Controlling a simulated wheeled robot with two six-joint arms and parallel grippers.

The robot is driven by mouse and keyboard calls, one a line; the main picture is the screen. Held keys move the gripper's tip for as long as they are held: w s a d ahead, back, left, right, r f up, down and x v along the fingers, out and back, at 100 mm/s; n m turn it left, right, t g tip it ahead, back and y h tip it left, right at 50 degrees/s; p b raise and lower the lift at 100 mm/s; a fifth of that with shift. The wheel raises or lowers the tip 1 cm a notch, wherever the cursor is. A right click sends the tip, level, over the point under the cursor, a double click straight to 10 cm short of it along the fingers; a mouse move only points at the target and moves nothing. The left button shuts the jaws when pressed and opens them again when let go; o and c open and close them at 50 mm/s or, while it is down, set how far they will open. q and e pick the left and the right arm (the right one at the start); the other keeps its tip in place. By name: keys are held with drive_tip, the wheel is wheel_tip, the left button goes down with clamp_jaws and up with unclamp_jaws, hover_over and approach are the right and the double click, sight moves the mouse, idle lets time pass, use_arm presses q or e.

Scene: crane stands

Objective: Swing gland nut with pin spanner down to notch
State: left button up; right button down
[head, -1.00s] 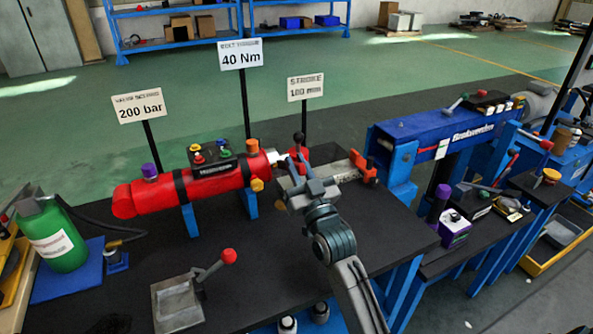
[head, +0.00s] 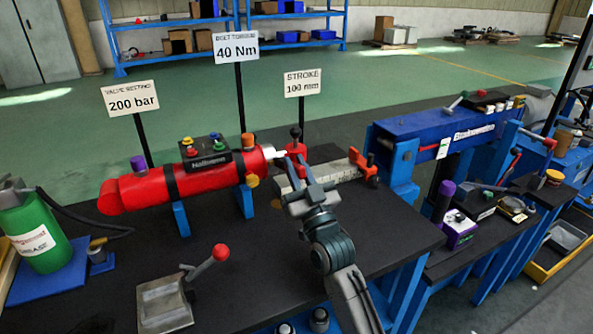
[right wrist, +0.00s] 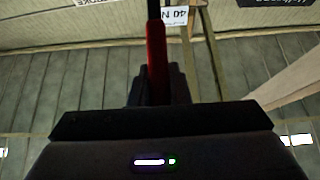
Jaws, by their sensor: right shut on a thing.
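The red hydraulic cylinder (head: 135,192) lies level on blue supports on the dark bench. The gland nut seems to be at its right end (head: 268,152), where a pale rod end shows; its notch is too small to make out. My right gripper (head: 292,168) is just right of that end, its fingers pointing up and away from me. In the right wrist view a red bar (right wrist: 157,60) with a black end stands between the dark fingers, and my right gripper (right wrist: 156,92) is shut on it. It looks like the pin spanner's handle. My left gripper is out of view.
A red-based post with a black knob (head: 296,135) stands behind my gripper. A pale rail with red clamps (head: 340,172) is to its right. A lever with a red knob (head: 221,252) rises at the front. A blue press frame (head: 430,140) stands right.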

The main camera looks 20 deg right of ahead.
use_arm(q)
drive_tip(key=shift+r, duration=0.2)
use_arm(e)
drive_tip(key=shift+f, duration=0.2)
drive_tip(key=c, duration=1.4)
unclamp_jaws()
drive_tip(key=shift+r, duration=0.1)
drive_tip(key=shift+o, duration=0.2)
use_arm(q)
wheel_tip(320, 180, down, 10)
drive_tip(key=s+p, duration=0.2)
drive_tip(key=p, duration=0.1)
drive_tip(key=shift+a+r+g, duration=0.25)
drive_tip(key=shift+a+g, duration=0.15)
use_arm(e)
drive_tip(key=s+f, duration=0.2)
drive_tip(key=s, duration=1.4)
drive_tip(key=shift+s+d+f, duration=0.15)
drive_tip(key=shift+d+f, duration=0.1)
drive_tip(key=shift+f, duration=0.1)
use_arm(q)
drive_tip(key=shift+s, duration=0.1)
